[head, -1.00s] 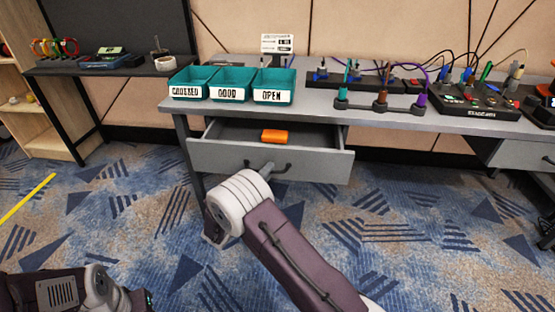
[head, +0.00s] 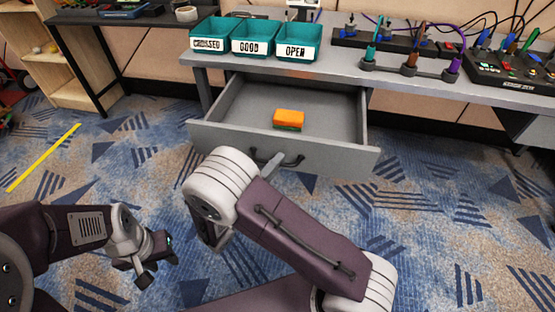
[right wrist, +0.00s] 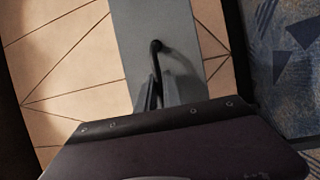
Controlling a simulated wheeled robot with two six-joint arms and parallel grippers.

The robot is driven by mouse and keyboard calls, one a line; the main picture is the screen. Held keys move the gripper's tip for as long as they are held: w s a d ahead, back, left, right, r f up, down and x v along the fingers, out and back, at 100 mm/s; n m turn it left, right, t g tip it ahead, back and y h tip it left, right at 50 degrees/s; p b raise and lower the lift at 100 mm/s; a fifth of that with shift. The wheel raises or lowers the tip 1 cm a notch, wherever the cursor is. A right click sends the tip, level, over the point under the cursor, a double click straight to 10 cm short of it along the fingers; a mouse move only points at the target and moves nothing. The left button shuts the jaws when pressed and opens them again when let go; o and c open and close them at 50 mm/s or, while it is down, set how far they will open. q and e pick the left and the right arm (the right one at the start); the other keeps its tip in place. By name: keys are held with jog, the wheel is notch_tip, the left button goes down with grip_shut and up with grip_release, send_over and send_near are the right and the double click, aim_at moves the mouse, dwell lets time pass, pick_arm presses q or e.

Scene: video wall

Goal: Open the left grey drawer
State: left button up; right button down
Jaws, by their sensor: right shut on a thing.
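The left grey drawer (head: 300,146) is pulled well out from under the grey bench in the head view. An orange sponge-like block with a green underside (head: 288,119) lies inside it. The drawer's dark handle (head: 290,160) is on its front face, partly hidden by my right arm. My right gripper (right wrist: 156,88) is shut on the handle, whose dark end (right wrist: 156,46) shows in the right wrist view. In the head view my right arm mostly hides this gripper. My left gripper (head: 152,267) hangs over the carpet at lower left, apart from the drawer, with its fingers spread and empty.
Teal bins (head: 255,38) labelled GOOD, OPEN and one partly legible word stand on the grey bench (head: 350,73) above the drawer. Cables and test gear sit to their right. A dark side table (head: 130,16) and wooden shelf stand at left. Carpet before the drawer is otherwise clear.

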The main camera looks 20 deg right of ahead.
jog(key=c, duration=1.5)
grip_release()
jog(key=p+v, duration=0.2)
jog(key=v, duration=0.7)
jog(key=shift+p, duration=0.3)
